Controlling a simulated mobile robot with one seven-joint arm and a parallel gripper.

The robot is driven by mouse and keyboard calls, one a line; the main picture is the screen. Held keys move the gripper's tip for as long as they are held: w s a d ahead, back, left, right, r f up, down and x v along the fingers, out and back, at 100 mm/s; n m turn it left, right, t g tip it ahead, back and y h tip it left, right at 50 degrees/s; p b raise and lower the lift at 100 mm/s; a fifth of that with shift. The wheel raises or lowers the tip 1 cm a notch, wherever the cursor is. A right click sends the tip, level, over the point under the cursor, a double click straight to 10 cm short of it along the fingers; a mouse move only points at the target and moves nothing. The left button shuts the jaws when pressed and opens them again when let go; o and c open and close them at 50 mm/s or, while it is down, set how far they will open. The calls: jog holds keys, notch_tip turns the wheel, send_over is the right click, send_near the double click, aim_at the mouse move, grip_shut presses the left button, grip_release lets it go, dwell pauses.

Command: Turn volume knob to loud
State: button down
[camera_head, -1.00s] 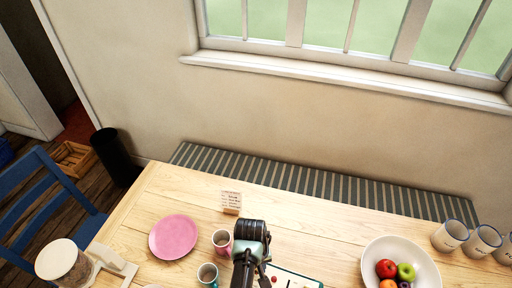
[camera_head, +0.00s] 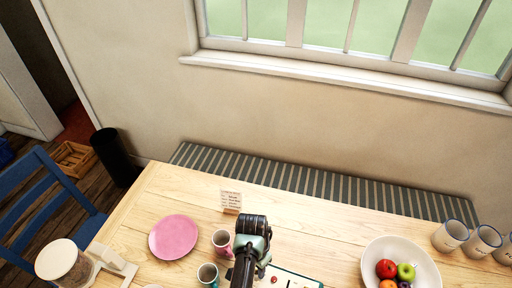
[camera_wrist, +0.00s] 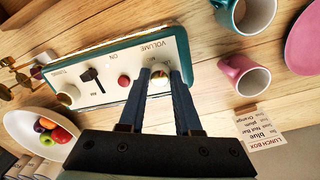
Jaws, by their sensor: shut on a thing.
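The radio-like panel (camera_wrist: 118,72) has a cream face and a teal casing, and its labels read upside down in the wrist view. The pale volume knob (camera_wrist: 159,82) sits by the word VOLUME at the panel's right end. My gripper (camera_wrist: 164,75) is shut on this knob, with one dark finger on each side. The fingers hide part of the knob, and I cannot tell its exact setting. In the head view, part of the panel (camera_head: 292,279) shows at the bottom edge, and my arm covers the knob.
A pink mug (camera_wrist: 245,76) and a teal mug (camera_wrist: 246,14) stand near the panel. A lunch box card (camera_wrist: 262,128), a pink plate (camera_head: 174,237) and a white fruit bowl (camera_head: 425,262) are also on the table. A black slider (camera_wrist: 92,80) and red button (camera_wrist: 124,80) are on the panel.

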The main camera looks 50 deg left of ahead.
jog(key=m, duration=0.5)
dwell(0.6)
jog(key=c, duration=0.6)
grip_release()
notch_tip(320, 180, up, 13)
jog(key=b, duration=0.1)
jog(key=shift+w+a, duration=0.15)
jog(key=shift+a, duration=0.15)
